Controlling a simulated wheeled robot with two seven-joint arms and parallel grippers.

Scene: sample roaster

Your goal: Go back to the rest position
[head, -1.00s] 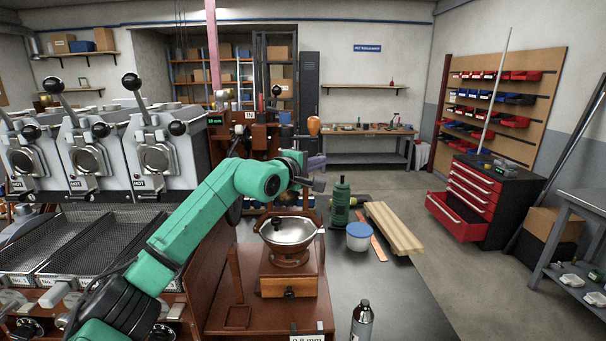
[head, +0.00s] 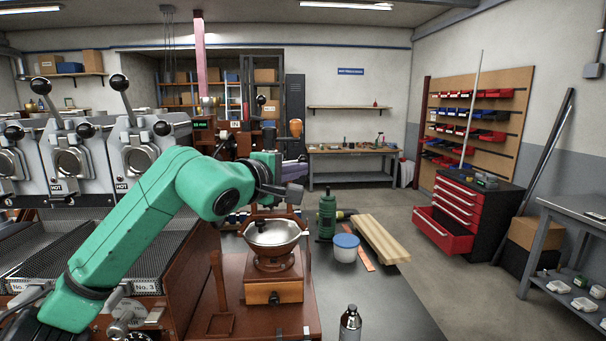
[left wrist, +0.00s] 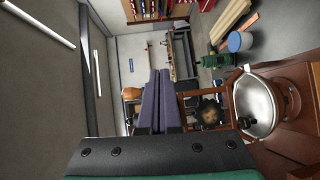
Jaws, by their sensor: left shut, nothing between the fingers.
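My left arm reaches in from the left of the head view, green, over the roaster side. My left gripper (head: 296,170) is above and just behind the coffee grinder, partly hidden by its own wrist. In the left wrist view its two purple fingers (left wrist: 158,100) lie together, shut and empty. The grinder with its metal bowl (head: 272,234) and wooden drawer box (head: 274,291) stands below the gripper, apart from it. The bowl also shows in the left wrist view (left wrist: 257,105). My right gripper is in neither view.
Sample roasters (head: 72,163) with levers stand at left, above mesh trays (head: 40,247). A red drawer cabinet (head: 462,213) stands beyond at right.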

